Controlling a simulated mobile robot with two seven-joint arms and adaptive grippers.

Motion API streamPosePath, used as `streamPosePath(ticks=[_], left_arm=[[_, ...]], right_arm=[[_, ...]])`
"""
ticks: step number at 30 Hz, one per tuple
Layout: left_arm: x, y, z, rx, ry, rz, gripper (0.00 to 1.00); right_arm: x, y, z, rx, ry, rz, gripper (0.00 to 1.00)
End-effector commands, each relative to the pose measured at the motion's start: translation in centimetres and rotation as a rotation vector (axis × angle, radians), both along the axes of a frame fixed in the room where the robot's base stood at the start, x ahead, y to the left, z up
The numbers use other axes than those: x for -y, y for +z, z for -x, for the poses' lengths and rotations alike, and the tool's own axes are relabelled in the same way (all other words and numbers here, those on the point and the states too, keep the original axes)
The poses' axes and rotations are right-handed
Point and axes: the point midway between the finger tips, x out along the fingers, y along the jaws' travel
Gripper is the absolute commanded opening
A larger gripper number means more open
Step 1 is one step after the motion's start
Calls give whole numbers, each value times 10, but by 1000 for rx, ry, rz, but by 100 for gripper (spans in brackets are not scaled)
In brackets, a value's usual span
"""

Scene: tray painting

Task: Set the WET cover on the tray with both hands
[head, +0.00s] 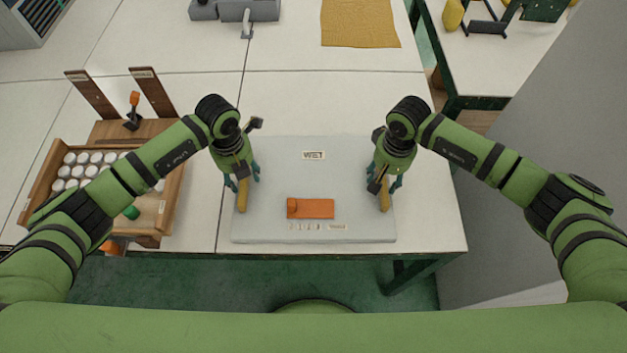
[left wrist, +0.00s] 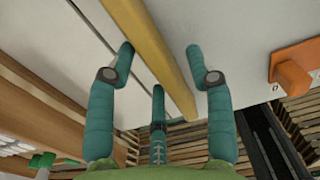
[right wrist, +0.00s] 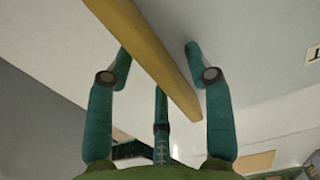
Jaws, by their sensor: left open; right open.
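The light grey WET cover (head: 270,155) lies flat at the front of the table, with a WET label and an orange block on top. A tray under it cannot be made out. My left gripper (head: 243,178) is open at the cover's left wooden handle (head: 242,199); in the left wrist view the handle (left wrist: 160,55) passes between the open fingers. My right gripper (head: 386,180) is open at the right wooden handle (head: 385,199); in the right wrist view the handle (right wrist: 150,52) runs between the open fingers. Neither gripper is closed on its handle.
A wooden box (head: 38,188) with several white-topped jars stands at the left, with two upright brown slats behind it. A yellow cloth (head: 360,23) and a grey device (head: 236,9) lie at the back. The table behind the cover is clear.

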Motion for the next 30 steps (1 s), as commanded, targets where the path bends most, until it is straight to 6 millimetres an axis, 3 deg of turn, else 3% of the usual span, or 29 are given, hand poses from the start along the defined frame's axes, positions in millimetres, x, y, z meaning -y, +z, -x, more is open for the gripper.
streamPosePath(ticks=[7,8,9,12,23,30], left_arm=[[0,-1,0,-1,-1,0,53],[0,-1,0,-1,-1,0,49],[0,-1,0,-1,-1,0,33],[0,-1,0,-1,-1,0,0],[0,1,0,1,-1,1,0],[0,13,0,1,-1,1,0]], right_arm=[[0,-1,0,0,0,0,53],[0,-1,0,0,0,0,49],[0,-1,0,0,0,0,33],[0,-1,0,0,0,0,0],[0,1,-1,2,0,-1,0],[0,13,-1,2,-1,-1,0]])
